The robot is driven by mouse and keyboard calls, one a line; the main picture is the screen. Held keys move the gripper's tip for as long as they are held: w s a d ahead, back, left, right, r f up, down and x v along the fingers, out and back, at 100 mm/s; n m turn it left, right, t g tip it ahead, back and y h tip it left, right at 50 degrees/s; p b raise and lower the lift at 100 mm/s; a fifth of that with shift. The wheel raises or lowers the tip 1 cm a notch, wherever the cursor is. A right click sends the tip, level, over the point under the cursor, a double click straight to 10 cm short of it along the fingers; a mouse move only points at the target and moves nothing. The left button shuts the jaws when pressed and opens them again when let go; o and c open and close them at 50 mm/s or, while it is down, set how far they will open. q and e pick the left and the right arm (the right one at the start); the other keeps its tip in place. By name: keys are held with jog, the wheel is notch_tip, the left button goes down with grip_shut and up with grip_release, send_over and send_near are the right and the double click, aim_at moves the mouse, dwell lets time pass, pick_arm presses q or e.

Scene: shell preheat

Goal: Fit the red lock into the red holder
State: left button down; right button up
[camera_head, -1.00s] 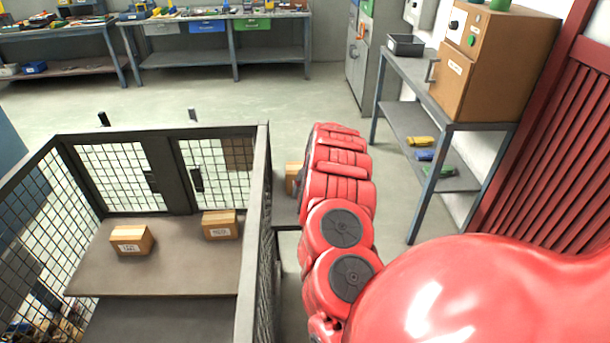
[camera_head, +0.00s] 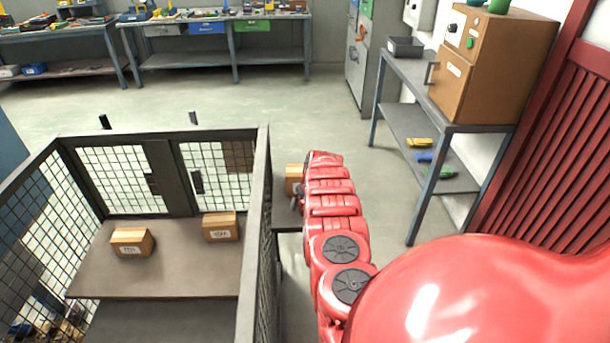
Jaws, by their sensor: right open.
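No red lock and no red holder can be made out in the head view. My red right arm runs from the lower right up to the middle of the view. My right gripper (camera_head: 296,201) shows only as a small dark part at the arm's far end, left of it, beside the cage's right side. It is open, close in the picture to a cardboard box (camera_head: 292,175). The arm hides much of what lies there. My left gripper is not in view.
A mesh cage (camera_head: 262,165) with a shelf (camera_head: 170,270) holds two labelled boxes (camera_head: 131,242) (camera_head: 220,227). A grey table (camera_head: 440,108) with a brown cabinet (camera_head: 490,65) stands at right. Workbenches (camera_head: 235,45) line the back. The floor between is clear.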

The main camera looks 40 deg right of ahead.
grip_shut()
dwell(0.4)
jog(key=shift+r, duration=0.1)
